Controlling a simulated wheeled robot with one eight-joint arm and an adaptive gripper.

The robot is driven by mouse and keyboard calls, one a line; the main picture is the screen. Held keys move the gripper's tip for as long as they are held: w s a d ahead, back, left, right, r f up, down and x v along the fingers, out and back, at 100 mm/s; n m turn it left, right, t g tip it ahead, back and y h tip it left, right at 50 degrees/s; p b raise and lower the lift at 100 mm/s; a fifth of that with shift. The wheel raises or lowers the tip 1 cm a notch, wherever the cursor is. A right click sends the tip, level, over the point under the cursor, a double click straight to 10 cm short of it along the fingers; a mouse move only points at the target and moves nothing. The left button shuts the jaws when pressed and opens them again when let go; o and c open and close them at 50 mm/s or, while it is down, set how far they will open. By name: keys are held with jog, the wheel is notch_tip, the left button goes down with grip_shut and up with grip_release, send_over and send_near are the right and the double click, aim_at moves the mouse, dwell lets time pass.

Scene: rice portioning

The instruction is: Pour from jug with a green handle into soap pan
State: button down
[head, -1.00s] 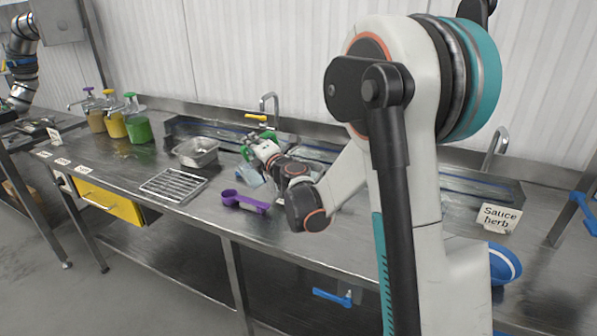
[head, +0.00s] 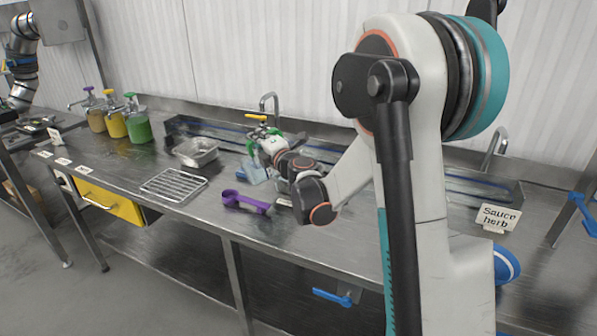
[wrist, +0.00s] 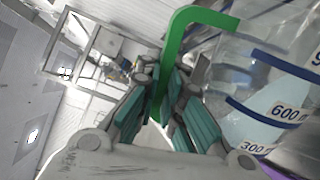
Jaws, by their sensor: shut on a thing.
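The clear jug (head: 256,170) with a green handle is held above the steel counter, just right of the steel pan. In the wrist view its clear wall (wrist: 250,95) fills the right side, with blue bands and volume marks. My gripper (wrist: 160,95) is shut on the green handle (wrist: 190,40); in the head view my gripper (head: 265,146) is partly hidden by my own wrist. A shallow steel pan (head: 196,152), likely the soap pan, sits on the counter left of the jug. Its contents cannot be made out, and I cannot tell how full the jug is.
A purple scoop (head: 245,202) and a wire rack (head: 173,185) lie near the front edge. Several pump bottles, including a green one (head: 137,126), stand at the back left. A yellow-handled tap (head: 265,112) rises behind the jug.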

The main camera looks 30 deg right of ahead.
jog(key=shift+d+r, duration=0.1)
jog(key=shift+d, duration=0.05)
jog(key=shift+d+r, duration=0.2)
jog(key=shift+d, duration=0.25)
jog(key=shift+w+d+r+m+p, duration=0.1)
jog(key=shift+d+r+m+p, duration=0.3)
jog(key=shift+d+m, duration=0.2)
jog(key=shift+a+f, duration=0.1)
jog(key=shift+a, duration=0.05)
